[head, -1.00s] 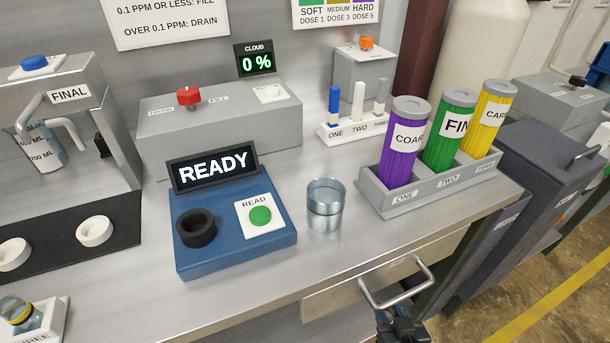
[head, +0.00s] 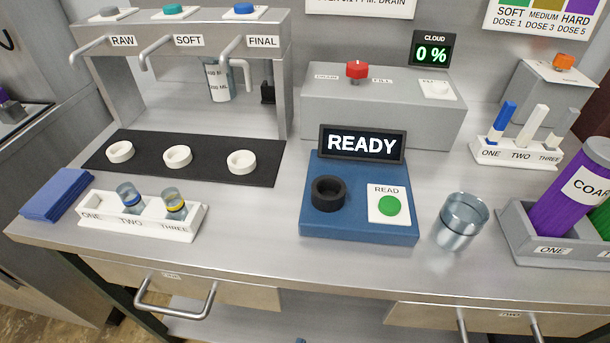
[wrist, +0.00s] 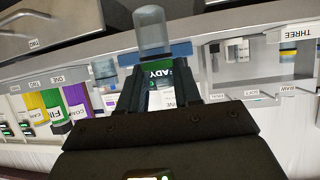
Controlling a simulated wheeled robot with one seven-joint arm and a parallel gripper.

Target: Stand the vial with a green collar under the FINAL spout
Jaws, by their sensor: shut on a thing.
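My gripper (wrist: 162,68) shows only in the wrist view. It is shut on a clear, round-ended vial (wrist: 151,30), which extends past the fingertips; its collar is not clear to me. The FINAL spout (head: 236,62) is the rightmost of three on the grey dispenser, with a blue knob above. A white ring (head: 241,162) sits on the black mat in front of and below it, with nothing in it. In the white rack (head: 191,236), slot ONE is empty. A blue-collared vial (head: 130,198) and a yellow-collared vial (head: 174,203) stand in the other slots.
The blue reader (head: 360,225) shows READY, with an empty black well. A glass beaker (head: 461,221) stands right of it. A marked cup (head: 217,82) is behind the FINAL spout. A blue cloth (head: 57,194) lies left of the rack. Canisters stand at the far right.

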